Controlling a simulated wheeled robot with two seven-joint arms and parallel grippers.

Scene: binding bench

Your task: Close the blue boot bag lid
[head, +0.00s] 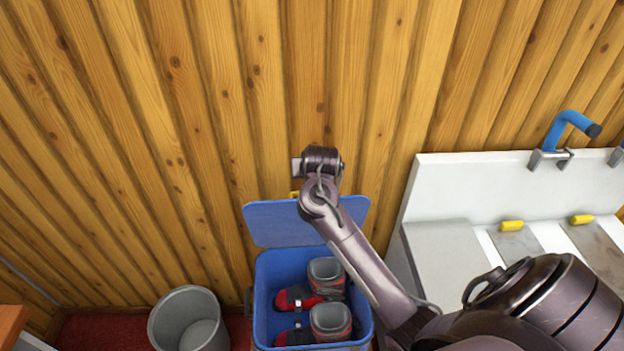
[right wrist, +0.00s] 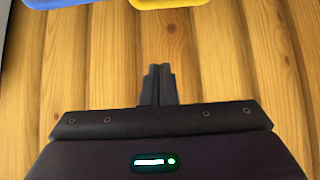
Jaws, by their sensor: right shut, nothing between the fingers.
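The blue boot bag (head: 262,300) stands open at the bottom middle of the head view. Its blue lid (head: 270,224) is raised at the back, towards the wooden wall. A small yellow tab (head: 294,194) shows at the lid's top edge, partly hidden by my right arm. My right gripper (right wrist: 158,84) is shut and empty in front of the wall planks. In the right wrist view a blue edge (right wrist: 55,3) and the yellow tab (right wrist: 168,3) show at the top, apart from the fingertips. In the head view my right wrist hides the fingers. My left gripper is not in view.
Red and grey boots (head: 328,280) are inside the bag. A grey bucket (head: 188,318) stands left of it. A white bench (head: 490,185) with a blue-handled clamp (head: 567,135) and yellow-tipped boards is on the right. The wooden wall (head: 180,130) closes off the back.

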